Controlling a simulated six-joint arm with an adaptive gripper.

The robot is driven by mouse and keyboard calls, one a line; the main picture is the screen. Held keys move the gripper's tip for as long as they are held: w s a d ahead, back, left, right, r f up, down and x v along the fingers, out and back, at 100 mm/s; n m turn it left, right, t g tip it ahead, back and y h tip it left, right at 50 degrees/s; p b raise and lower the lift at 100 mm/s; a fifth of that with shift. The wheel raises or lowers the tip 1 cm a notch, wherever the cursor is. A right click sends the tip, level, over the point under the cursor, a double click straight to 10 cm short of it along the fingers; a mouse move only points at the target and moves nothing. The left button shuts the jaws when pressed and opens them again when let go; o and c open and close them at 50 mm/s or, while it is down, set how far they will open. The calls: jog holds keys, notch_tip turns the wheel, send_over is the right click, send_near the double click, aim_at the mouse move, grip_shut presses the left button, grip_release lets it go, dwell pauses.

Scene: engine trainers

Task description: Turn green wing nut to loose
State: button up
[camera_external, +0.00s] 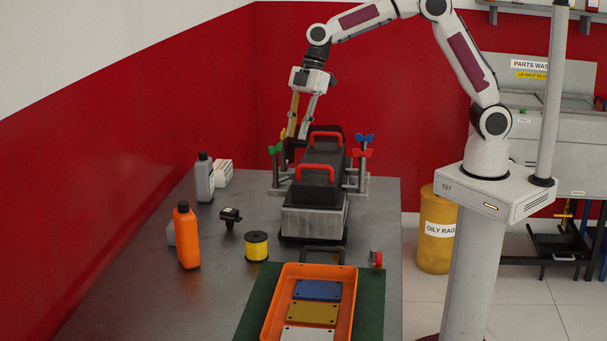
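The green wing nut (275,148) is on the left side of the black-and-grey engine trainer (314,220), on an upright stud. A small yellow piece shows just behind it, perhaps another wing nut. My gripper (295,138) points down from above, at the trainer's rear left, just to the right of the green wing nut in the picture. It appears apart from the nut, though depth is hard to judge. Its fingertips are dark and small against the trainer, so I cannot tell how far they are open. The nut's exact angle is too small to read.
Red handles (315,170) top the trainer. A blue wing nut (364,138) and red wing nut (362,153) stand at its right. Bottles, including an orange one (187,238), a yellow spool (256,246) and an orange tray (271,302) share the grey table (130,300).

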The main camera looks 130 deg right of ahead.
jog(key=shift+s+d, duration=0.25)
jog(key=shift+s, duration=0.6)
jog(key=shift+s+d, duration=0.2)
jog(key=shift+s, duration=0.65)
jog(key=shift+s+d, duration=0.25)
jog(key=shift+s, duration=0.6)
jog(key=shift+s+d+f, duration=0.15)
jog(key=shift+d+f, duration=0.05)
jog(key=shift+d, duration=0.35)
jog(key=w+d+r+m+t+h, duration=0.15)
jog(key=d+h, duration=0.25)
jog(key=d, duration=0.5)
jog(key=w+d+r+m+t+h, duration=0.1)
jog(key=w+d+m+t+h, duration=0.1)
jog(key=d+h, duration=0.5)
jog(key=w+a+n+t+y, duration=0.2)
jog(key=w+a+t+y, duration=0.3)
jog(key=a+y, duration=0.1)
jog(key=a+f+n+y, duration=0.1)
jog(key=a+y, duration=0.6)
jog(key=a, duration=0.6)
jog(key=shift+s+f+y, duration=0.15)
jog(key=shift+s+y, duration=0.15)
jog(key=shift+s, duration=0.05)
